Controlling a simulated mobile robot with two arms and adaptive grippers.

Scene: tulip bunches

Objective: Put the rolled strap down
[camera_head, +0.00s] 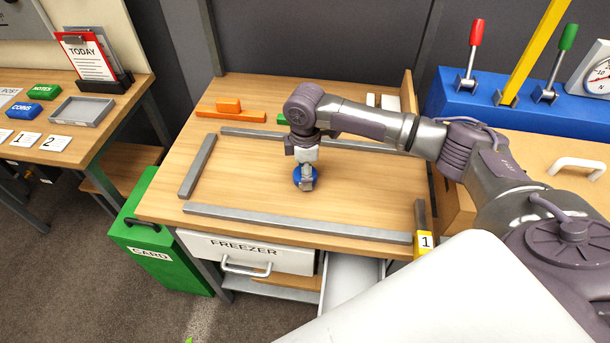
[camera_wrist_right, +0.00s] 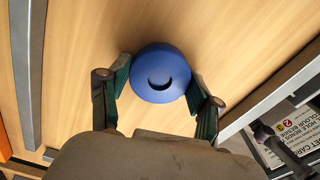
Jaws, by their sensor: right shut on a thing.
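The rolled strap is a blue, round roll with a dark curved slot in its face, seen in the right wrist view (camera_wrist_right: 160,70). In the head view the blue strap (camera_head: 298,176) shows around the fingers, over the middle of the wooden tabletop (camera_head: 370,190). My right gripper (camera_head: 306,184) points down and is shut on the strap. In the right wrist view the strap sits between the two green-padded fingers of my right gripper (camera_wrist_right: 162,100). I cannot tell whether its underside touches the tabletop. My left gripper is not in view.
Grey bars frame the tabletop: front (camera_head: 300,223), left (camera_head: 197,166) and back (camera_head: 250,133). An orange block (camera_head: 230,112) lies behind the back bar. A blue lever box (camera_head: 455,98) stands at the right. The wood inside the bars is otherwise clear.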

